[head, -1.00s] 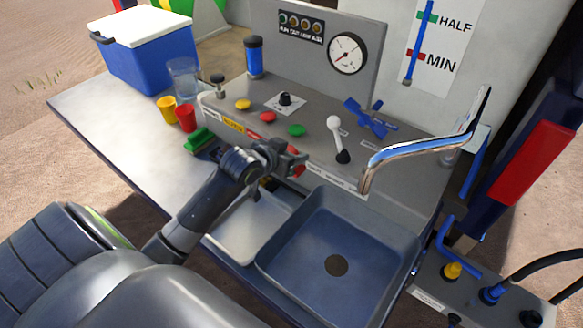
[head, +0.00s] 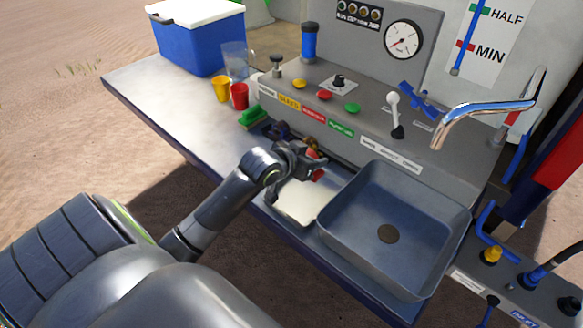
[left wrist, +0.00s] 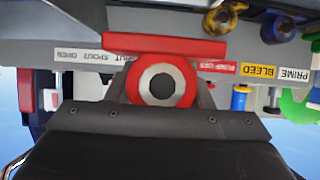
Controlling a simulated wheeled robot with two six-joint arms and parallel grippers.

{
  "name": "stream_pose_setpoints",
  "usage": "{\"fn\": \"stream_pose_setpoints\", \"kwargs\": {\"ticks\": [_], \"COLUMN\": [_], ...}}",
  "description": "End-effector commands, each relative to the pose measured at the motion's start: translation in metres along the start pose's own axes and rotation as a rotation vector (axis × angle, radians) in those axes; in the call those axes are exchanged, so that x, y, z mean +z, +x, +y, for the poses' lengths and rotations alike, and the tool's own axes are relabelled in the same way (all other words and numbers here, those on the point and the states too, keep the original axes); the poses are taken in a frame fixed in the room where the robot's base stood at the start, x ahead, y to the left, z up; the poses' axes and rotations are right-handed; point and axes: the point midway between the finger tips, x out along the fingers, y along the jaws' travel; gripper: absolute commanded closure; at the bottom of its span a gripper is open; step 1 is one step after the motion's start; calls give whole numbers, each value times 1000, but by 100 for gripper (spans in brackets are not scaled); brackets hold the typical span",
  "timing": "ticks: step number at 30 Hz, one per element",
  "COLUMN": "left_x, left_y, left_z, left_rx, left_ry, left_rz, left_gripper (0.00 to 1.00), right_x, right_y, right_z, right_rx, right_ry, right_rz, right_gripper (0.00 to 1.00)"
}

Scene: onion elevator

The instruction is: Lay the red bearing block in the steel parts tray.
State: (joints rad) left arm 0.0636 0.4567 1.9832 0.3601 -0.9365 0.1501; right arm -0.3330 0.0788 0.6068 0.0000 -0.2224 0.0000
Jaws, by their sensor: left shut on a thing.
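My left gripper (head: 312,164) is shut on the red bearing block (head: 318,175), held in the air near the back of a shallow pale tray. In the left wrist view the block (left wrist: 165,46) shows a flat red base and a red round housing with a steel ring and dark hole, between the two fingers. The pale tray (head: 299,208), which looks like the steel parts tray, lies left of the sink; its bare floor shows and my gripper hides part of its back edge. My right gripper is not in view.
The deep sink (head: 395,225) adjoins the tray on the right, with a chrome spout (head: 485,108) above. Brass and blue parts (head: 278,130) lie behind my gripper. The control panel (head: 345,105) rises behind. Yellow and red cups (head: 239,96) stand on the left counter.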

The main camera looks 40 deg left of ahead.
Motion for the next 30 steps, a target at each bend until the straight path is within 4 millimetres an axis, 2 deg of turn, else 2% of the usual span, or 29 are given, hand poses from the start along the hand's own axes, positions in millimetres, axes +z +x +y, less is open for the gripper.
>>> {"fn": "stream_pose_setpoints", "kwargs": {"ticks": [7, 11, 16, 21, 24, 30], "left_x": [37, 50, 66, 84, 88, 87], "left_y": [20, 28, 36, 46, 48, 48], "left_z": [0, 0, 1, 0, 0, 0], "left_rx": [0, 0, 0, 0, -1, -1], "left_ry": [-4, -2, -3, -1, 0, 0], "left_rz": [-2, 1, 0, 2, 2, 3], "left_gripper": [89, 89, 89, 89, 89, 89], "right_x": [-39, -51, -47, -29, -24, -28], "right_y": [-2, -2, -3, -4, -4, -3], "right_z": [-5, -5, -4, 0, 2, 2], "right_rx": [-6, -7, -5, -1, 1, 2], "right_ry": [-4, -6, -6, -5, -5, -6], "right_rz": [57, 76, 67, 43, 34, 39], "right_gripper": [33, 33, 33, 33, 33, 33]}}
